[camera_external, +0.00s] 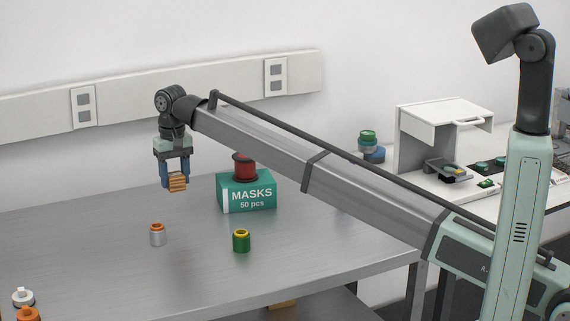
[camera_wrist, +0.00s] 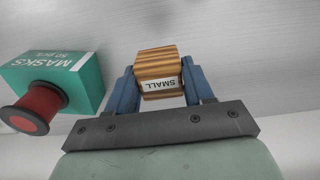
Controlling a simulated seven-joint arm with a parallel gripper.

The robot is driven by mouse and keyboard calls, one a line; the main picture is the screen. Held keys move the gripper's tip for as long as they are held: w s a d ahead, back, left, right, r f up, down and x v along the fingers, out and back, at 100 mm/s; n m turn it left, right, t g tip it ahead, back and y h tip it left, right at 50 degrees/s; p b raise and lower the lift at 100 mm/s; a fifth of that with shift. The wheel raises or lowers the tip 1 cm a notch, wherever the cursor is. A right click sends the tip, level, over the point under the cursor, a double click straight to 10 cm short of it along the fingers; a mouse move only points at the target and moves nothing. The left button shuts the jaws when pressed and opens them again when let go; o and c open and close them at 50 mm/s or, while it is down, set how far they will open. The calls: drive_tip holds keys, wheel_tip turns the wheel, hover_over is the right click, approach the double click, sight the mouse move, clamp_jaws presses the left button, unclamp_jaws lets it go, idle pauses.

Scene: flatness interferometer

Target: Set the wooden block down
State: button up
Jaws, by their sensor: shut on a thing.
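The wooden block (camera_external: 177,182) is striped brown and is held in my gripper (camera_external: 174,183) above the back left part of the metal table (camera_external: 100,262). In the wrist view the wooden block (camera_wrist: 156,66) sits between the two blue fingers of my gripper (camera_wrist: 158,80), and a white label on it reads SMALL. The fingers are shut on its sides. The block appears clear of the table surface, though the exact height is hard to tell.
A green MASKS box (camera_external: 247,194) with a red spool (camera_external: 243,166) on top stands right of my gripper. A silver-orange canister (camera_external: 157,236) and a green canister (camera_external: 241,241) stand nearer the front. White and orange items (camera_external: 25,305) are at lower left. Bare table lies between.

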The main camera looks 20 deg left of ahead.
sight(177, 223)
drive_tip(key=shift+a, duration=0.25)
drive_tip(key=shift+f, duration=5)
drive_tip(key=o, duration=1)
drive_tip(key=shift+f, duration=0.15)
wheel_tip(177, 223, up, 12)
drive_tip(key=shift+r, duration=0.2)
